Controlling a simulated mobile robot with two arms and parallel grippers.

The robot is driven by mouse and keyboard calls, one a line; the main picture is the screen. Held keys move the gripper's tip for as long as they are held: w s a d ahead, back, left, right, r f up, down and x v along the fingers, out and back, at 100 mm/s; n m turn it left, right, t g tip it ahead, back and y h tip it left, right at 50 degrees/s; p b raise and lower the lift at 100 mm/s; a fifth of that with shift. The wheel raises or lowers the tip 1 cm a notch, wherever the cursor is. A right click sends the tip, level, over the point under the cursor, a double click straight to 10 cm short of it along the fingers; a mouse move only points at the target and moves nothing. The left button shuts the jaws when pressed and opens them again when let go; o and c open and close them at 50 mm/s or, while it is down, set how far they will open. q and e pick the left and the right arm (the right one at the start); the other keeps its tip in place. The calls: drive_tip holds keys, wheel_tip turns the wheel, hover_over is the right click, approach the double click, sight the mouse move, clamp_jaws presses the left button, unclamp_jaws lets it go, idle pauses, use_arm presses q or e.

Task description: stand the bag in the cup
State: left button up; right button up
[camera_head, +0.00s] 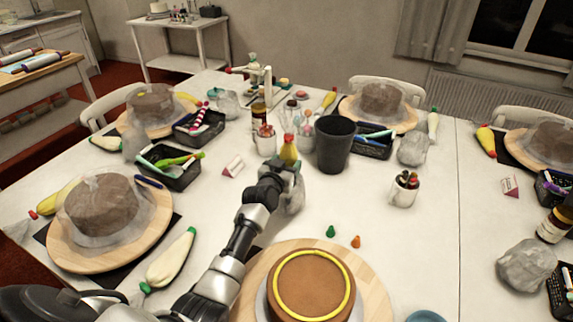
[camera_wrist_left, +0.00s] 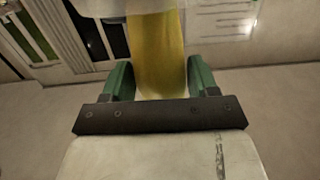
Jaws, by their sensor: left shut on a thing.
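My left gripper (camera_head: 287,168) is shut on a yellow piping bag (camera_head: 289,152) with a red tip pointing up. In the left wrist view, the yellow bag (camera_wrist_left: 160,55) lies between the green fingers (camera_wrist_left: 160,82). The gripper hides the bag's middle; a pale crumpled part shows below it. A tall dark grey cup (camera_head: 336,150) stands upright to the right of the bag, apart from it. I see nothing standing out of its dark opening. My right gripper is not in view.
A brown cake with a yellow ring (camera_head: 311,288) sits on a wooden turntable (camera_head: 375,290) in front. White cups with tools (camera_head: 265,140) stand left of the bag. A black basket (camera_head: 372,148) is right of the dark cup. Table right of my gripper is mostly clear.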

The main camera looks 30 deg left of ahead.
use_arm(q)
drive_tip(key=shift+f, duration=0.4)
drive_tip(key=o, duration=0.9)
drive_tip(key=shift+r, duration=0.1)
drive_tip(key=shift+s, duration=0.15)
drive_tip(key=s+r+p, duration=0.2)
drive_tip(key=s+p, duration=0.1)
drive_tip(key=p, duration=0.1)
drive_tip(key=s+r+p, duration=0.3)
drive_tip(key=p, duration=0.1)
drive_tip(key=s+d+r+p, duration=0.1)
drive_tip(key=s+r+p, duration=0.1)
drive_tip(key=s+p, duration=0.1)
drive_tip(key=shift+s+r+p, duration=0.1)
drive_tip(key=shift+r+p, duration=0.15)
drive_tip(key=shift+p, duration=0.6)
